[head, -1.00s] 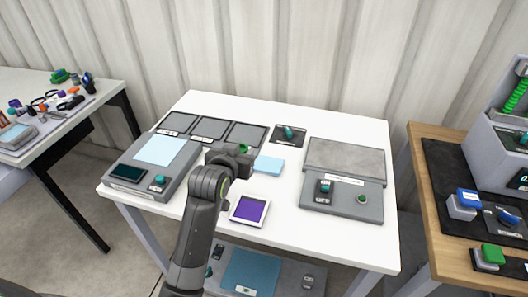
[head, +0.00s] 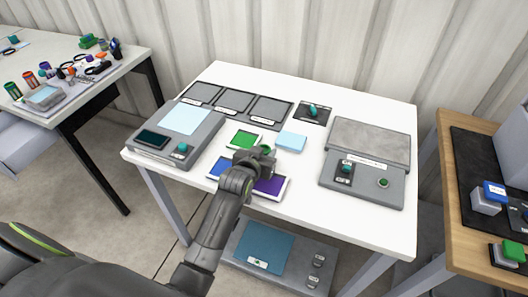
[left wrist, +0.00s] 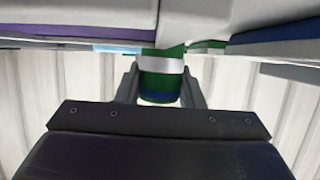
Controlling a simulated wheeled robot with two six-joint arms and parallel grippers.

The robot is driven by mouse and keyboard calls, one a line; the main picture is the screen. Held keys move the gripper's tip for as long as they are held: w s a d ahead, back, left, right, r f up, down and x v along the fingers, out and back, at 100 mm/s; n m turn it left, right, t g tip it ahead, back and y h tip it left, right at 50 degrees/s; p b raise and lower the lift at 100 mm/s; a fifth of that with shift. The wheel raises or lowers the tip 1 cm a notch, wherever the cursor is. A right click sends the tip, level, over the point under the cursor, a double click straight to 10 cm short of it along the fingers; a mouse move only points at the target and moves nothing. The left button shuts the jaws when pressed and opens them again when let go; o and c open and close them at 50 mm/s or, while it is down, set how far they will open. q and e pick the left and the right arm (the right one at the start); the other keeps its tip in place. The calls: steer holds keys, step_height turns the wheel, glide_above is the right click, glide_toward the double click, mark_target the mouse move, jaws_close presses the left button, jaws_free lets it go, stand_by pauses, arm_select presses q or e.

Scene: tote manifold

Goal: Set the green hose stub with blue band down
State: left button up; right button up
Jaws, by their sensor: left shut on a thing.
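My left gripper (head: 264,153) is shut on the green hose stub (left wrist: 162,72). In the left wrist view the stub sits between the two fingers, with a white band and a blue band around it. In the head view only a small green end of the stub (head: 267,149) shows at the gripper. The gripper is over the white table (head: 310,220), among small trays with a green (head: 243,139), a blue (head: 222,168) and a purple (head: 272,186) face. I cannot tell whether the stub touches anything below. My right gripper is not in view.
A light blue block (head: 291,142) lies behind the gripper. Grey consoles stand at left (head: 165,150) and right (head: 375,130). Three dark grey panels (head: 233,101) line the back. A side table (head: 30,60) with tools is at left, a wooden bench (head: 450,215) at right.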

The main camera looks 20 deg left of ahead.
arm_select(q)
steer(key=o, duration=1)
steer(key=shift+f, duration=0.1)
